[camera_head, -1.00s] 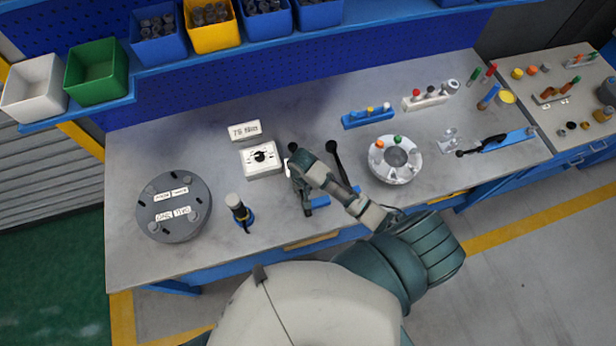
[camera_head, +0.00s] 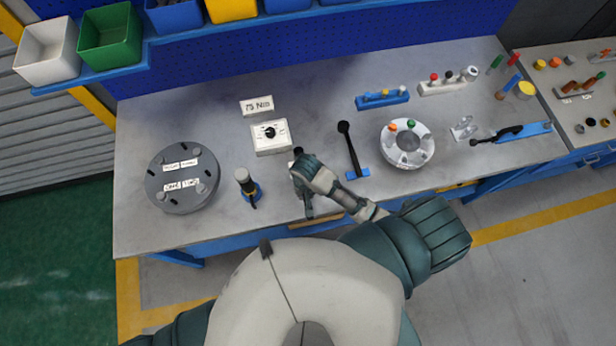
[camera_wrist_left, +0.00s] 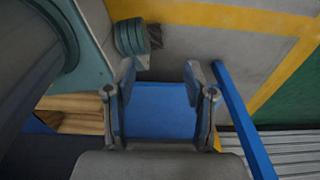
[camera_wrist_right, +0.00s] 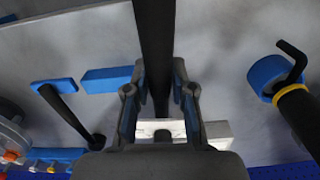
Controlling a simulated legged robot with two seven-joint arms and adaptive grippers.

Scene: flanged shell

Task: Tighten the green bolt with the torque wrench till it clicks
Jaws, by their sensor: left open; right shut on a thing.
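A green bolt (camera_head: 411,124) stands on the pale flanged ring (camera_head: 430,147), right of centre on the bench, beside an orange one. My right gripper (camera_head: 303,168) is shut on a black bar, seemingly a wrench handle; the bar shows in the right wrist view (camera_wrist_right: 155,35) between the fingers (camera_wrist_right: 158,85). Its far end is hidden in the head view. A second black wrench (camera_head: 348,145) rests on a blue cradle right of that gripper. My left gripper (camera_wrist_left: 160,85) is open and empty in the left wrist view; the head view does not show it.
A dial box (camera_head: 271,137) with a "75 Nm" sign (camera_head: 257,106) stands behind my right gripper. A black tool in a blue collar (camera_head: 247,186) and a grey disc (camera_head: 160,189) stand left. Bolt racks (camera_head: 382,100) stand behind the ring.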

